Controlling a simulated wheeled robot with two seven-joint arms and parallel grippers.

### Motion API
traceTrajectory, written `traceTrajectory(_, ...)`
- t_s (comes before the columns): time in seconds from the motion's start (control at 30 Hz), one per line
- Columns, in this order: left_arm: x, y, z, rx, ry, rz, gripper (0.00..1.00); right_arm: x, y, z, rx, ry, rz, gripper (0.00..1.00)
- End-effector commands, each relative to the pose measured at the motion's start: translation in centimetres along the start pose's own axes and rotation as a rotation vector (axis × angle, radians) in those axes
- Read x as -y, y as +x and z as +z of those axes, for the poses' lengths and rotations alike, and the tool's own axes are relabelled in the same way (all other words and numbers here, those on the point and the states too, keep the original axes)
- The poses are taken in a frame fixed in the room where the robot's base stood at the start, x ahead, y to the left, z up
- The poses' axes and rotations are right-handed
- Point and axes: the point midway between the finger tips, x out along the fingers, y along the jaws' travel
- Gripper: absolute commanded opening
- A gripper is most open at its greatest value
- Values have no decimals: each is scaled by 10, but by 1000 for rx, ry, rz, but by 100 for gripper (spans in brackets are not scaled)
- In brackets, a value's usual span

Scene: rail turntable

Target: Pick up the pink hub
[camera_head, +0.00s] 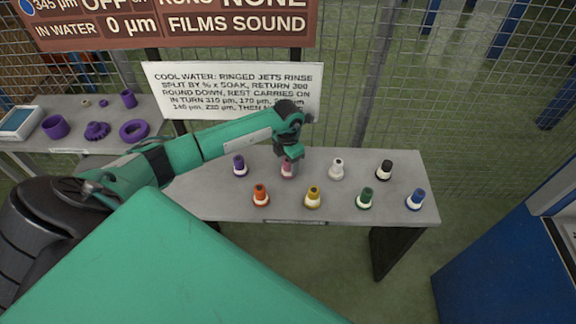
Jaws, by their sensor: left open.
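The pink hub (287,172) stands in the back row of the grey table (225,208), between a purple hub and a white hub. My left arm reaches in from the left, and my left gripper (288,156) points down directly over the pink hub. The gripper hides the top of the hub. The jaws are open and hard to make out at this size; I cannot tell whether they are around the hub or just above it. My right gripper is not in view.
Near the pink hub stand a purple hub (240,166), white hub (336,169), orange hub (261,195) and yellow hub (313,197). Black, green and blue hubs stand further right. A wire fence with a white sign (180,85) rises behind. A blue cabinet (500,262) is at right.

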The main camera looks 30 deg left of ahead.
Motion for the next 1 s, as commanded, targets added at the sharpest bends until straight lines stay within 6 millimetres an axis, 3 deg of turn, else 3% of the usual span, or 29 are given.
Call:
traceTrajectory(0.27,0,4,0,1,1,0,53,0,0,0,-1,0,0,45)
traceTrajectory(0.53,0,3,0,1,1,0,0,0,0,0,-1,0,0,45)
traceTrajectory(1.0,-1,-8,1,3,1,1,0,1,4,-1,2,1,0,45)
